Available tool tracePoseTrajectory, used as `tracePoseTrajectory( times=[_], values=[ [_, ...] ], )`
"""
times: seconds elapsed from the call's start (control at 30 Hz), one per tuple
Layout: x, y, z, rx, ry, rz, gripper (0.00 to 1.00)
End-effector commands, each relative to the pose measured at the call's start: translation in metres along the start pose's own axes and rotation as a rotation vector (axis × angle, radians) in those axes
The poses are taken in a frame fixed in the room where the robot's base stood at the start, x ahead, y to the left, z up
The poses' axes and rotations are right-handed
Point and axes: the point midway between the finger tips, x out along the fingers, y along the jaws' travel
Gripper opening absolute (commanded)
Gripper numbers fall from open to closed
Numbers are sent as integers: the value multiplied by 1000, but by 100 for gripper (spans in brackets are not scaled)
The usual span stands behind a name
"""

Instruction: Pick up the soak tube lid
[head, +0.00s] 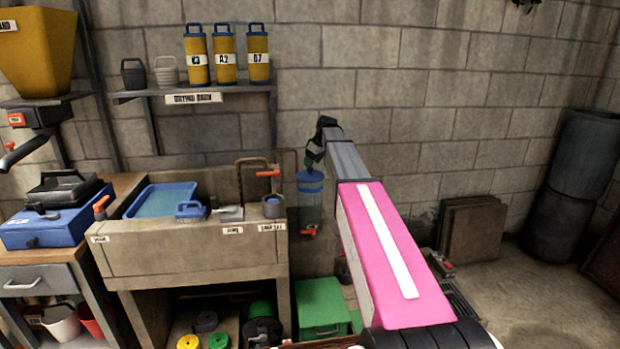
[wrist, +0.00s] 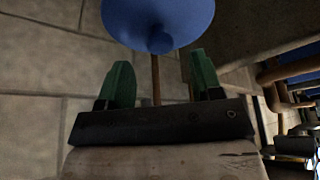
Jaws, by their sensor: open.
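In the head view the blue lid (head: 310,176) tops a clear bluish tube (head: 309,207) hung by the wall right of the sink. My gripper (head: 311,163) is right above the lid in the head view, partly hidden by my arm. In the wrist view the green fingers of my gripper (wrist: 160,68) are open and spread apart. The knob is just beyond the tips, roughly centred between them, and nothing is held.
A stone sink (head: 190,255) with a blue basin (head: 163,200) stands left of the tube. A red-handled tap (head: 268,174) rises close to the tube's left. A shelf (head: 195,91) with yellow canisters is above. The block wall is close behind.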

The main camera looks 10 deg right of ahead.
Motion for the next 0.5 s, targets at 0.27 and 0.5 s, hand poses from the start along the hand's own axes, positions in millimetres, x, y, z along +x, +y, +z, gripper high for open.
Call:
tracePoseTrajectory(
  times=[0.27, 0.5],
  values=[
    [38, 0, 1, 0, -1, -1, 59],
    [46, -1, 1, 0, -1, -1, 59]
  ],
)
